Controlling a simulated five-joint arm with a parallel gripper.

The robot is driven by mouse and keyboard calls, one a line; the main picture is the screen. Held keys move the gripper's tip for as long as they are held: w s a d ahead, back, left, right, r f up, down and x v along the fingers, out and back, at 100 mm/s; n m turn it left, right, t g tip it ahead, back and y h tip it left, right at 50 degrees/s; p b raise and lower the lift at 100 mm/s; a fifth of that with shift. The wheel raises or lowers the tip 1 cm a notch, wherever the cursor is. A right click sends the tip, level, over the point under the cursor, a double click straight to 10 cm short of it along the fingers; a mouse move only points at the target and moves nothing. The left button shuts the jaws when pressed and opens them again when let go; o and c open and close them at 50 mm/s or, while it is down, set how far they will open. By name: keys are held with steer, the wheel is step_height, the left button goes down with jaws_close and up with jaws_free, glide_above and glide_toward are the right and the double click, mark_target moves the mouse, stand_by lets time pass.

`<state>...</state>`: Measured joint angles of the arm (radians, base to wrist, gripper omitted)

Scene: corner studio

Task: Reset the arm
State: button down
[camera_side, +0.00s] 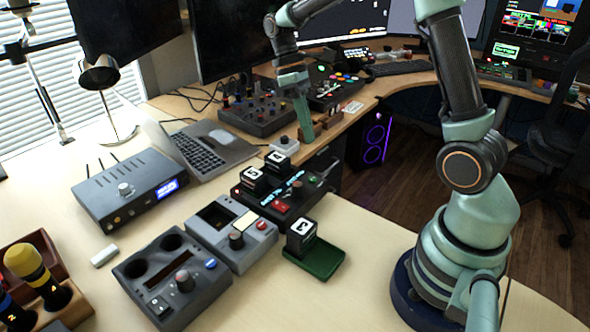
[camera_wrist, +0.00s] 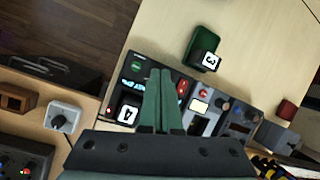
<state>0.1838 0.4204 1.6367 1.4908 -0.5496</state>
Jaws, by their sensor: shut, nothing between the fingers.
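My gripper (camera_side: 306,137) hangs fingers down above the desk in the side view, near the desk's inner edge. In the wrist view its two green fingers (camera_wrist: 160,72) are together with nothing between them. They overlap the picture of a black device (camera_side: 285,195), which also shows in the wrist view (camera_wrist: 135,85). My arm reaches out from its base at the right of the side view.
A green tray (camera_side: 328,264) holds a black numbered cube (camera_side: 300,238). A small knob box (camera_side: 284,146) is near my fingers. Grey consoles (camera_side: 172,278) (camera_side: 232,232), a laptop (camera_side: 200,148) and an audio box (camera_side: 128,188) crowd the left.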

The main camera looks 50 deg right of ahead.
steer(key=s+a+r+m+t, duration=0.4)
steer(key=s+a+r+t, duration=0.2)
steer(key=t, duration=0.4)
steer(key=shift+s+a+r+h, duration=0.3)
steer(key=shift+s+r+h, duration=0.15)
steer(key=shift+r, duration=0.4)
